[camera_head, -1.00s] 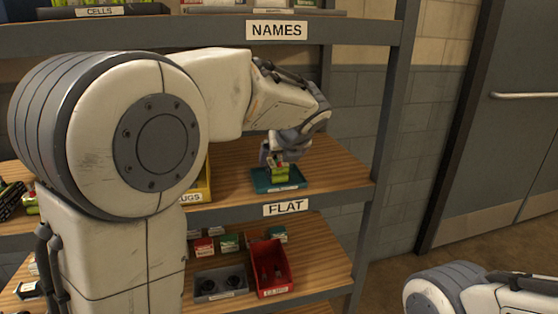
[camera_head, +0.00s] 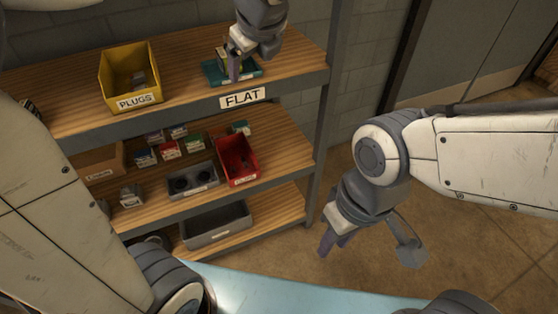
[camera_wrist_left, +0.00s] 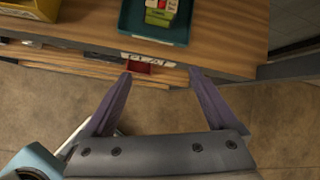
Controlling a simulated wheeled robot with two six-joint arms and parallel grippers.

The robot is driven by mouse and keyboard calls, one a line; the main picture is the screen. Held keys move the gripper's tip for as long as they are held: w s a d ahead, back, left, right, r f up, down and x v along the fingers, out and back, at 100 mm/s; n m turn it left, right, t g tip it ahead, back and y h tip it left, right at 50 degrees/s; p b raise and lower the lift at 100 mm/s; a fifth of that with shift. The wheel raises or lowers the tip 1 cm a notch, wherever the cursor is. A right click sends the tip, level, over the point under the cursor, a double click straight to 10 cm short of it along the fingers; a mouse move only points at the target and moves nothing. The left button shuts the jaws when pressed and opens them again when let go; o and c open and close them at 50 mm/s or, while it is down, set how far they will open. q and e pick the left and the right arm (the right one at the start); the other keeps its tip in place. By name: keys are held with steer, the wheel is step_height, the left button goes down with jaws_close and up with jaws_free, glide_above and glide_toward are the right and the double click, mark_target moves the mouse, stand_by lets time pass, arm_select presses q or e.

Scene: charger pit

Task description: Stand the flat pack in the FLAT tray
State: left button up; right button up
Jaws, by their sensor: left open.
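The FLAT tray (camera_head: 255,72) is a shallow teal tray on the upper wooden shelf, above the FLAT label; it also shows in the left wrist view (camera_wrist_left: 150,33). A green pack (camera_wrist_left: 158,17) with red and white parts is in it, partly cut off by the top edge. In the head view, the pack (camera_head: 221,52) is mostly behind my gripper; I cannot tell if it stands upright. My left gripper (camera_head: 234,68) is open and empty, in front of the tray and apart from the pack.
A yellow PLUGS bin (camera_head: 131,82) stands left of the tray. The shelf below holds a red bin (camera_head: 237,160), a grey holder (camera_head: 192,181) and several small boxes. A grey bin (camera_head: 217,226) is on the lowest shelf. Open floor lies to the right.

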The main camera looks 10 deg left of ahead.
arm_select(q)
steer(key=s+d+f+n+g+h, duration=0.1)
steer(key=s+d+f+n+g, duration=0.1)
steer(key=s+f+n, duration=0.3)
steer(key=s+d+f+n+g+h, duration=0.2)
steer(key=s+d+f+n, duration=0.2)
steer(key=s+n, duration=0.3)
steer(key=s+d+f+n+g+h, duration=0.1)
steer(key=s+f+n, duration=0.5)
steer(key=s, duration=0.7)
steer(key=shift+s+d+f+g, duration=0.4)
steer(key=shift+d+g, duration=0.3)
steer(key=shift+d, duration=0.45)
steer(key=shift+w, duration=0.15)
